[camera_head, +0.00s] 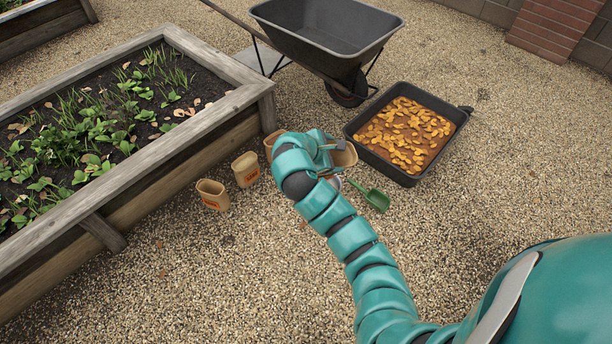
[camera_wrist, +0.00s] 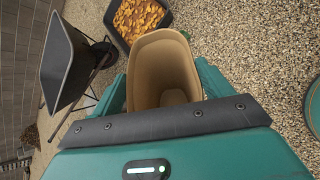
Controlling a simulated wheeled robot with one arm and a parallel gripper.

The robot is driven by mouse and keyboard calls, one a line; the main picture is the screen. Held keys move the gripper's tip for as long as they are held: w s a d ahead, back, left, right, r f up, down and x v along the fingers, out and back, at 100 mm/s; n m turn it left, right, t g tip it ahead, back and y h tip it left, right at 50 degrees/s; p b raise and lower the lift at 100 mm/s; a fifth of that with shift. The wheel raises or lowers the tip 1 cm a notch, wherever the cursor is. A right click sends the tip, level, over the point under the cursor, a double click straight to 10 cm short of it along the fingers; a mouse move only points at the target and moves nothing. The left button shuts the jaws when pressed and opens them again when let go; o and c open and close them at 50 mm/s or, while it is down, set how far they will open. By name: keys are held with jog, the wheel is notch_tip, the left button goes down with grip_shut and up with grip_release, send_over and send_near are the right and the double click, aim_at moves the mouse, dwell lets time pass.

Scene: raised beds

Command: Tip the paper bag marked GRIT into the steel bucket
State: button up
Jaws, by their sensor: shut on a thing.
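My gripper (camera_head: 328,150) is shut on a tan paper bag (camera_head: 345,156), held off to the left of the black tray. The wrist view looks into the bag's open mouth (camera_wrist: 165,60), with teal fingers on both sides. Its inner walls look bare, with a paler patch at the bottom; I cannot tell what that is. No marking shows on the held bag. Similar bags stand by the raised bed: one (camera_head: 213,196), a second (camera_head: 246,169) and a third (camera_head: 271,142) partly behind my arm. Their small orange labels are unreadable.
A black tray (camera_head: 460,117) holds brownish liquid and orange leaves. A green scoop (camera_head: 375,198) lies on the gravel. A dark wheelbarrow (camera_head: 330,30) stands behind. The wooden raised bed (camera_head: 150,150) borders the left. Open gravel lies in front and at right.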

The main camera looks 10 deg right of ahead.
jog(key=shift+r+n+g+h+p, duration=0.5)
jog(key=shift+r+n+h+p, duration=0.45)
jog(key=shift+h, duration=0.55)
jog(key=shift+r, duration=0.1)
jog(key=shift+r, duration=0.1)
jog(key=shift+r+n+g+h+p, duration=0.4)
jog(key=shift+r+n+h, duration=0.15)
jog(key=shift+r+h, duration=0.65)
